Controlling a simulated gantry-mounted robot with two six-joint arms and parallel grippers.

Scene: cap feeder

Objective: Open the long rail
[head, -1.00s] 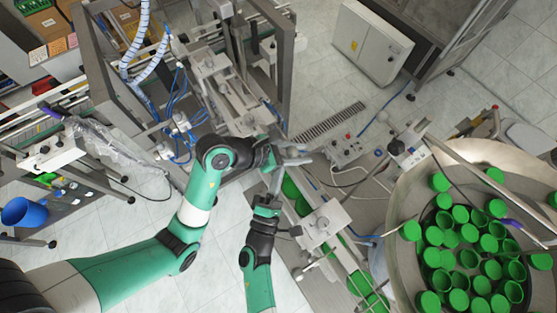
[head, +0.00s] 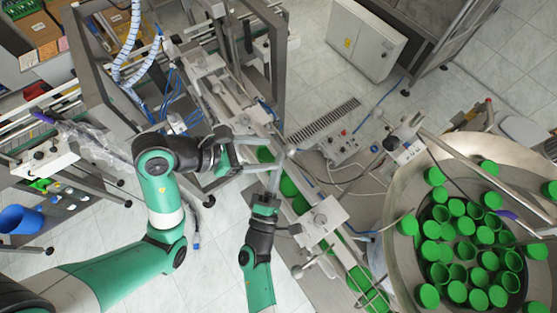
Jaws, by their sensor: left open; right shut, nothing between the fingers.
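The long rail (head: 301,216) runs diagonally along the cap track from the upper left to the lower right, with green caps (head: 289,187) in a row along it. I cannot tell how far it stands open. My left gripper (head: 256,154) is open over the upper part of the track, with a green cap (head: 266,155) showing by its fingers. My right gripper (head: 277,172) is shut and empty, pointing up the picture beside the track. Whether either gripper touches the rail is not clear. The grippers partly hide the rail there.
A round metal bowl (head: 399,228) full of green caps stands at the right. A clamp block with a knob (head: 320,218) sits over the track. A control box (head: 343,146) lies beyond the track. Metal machine frames stand at the upper left.

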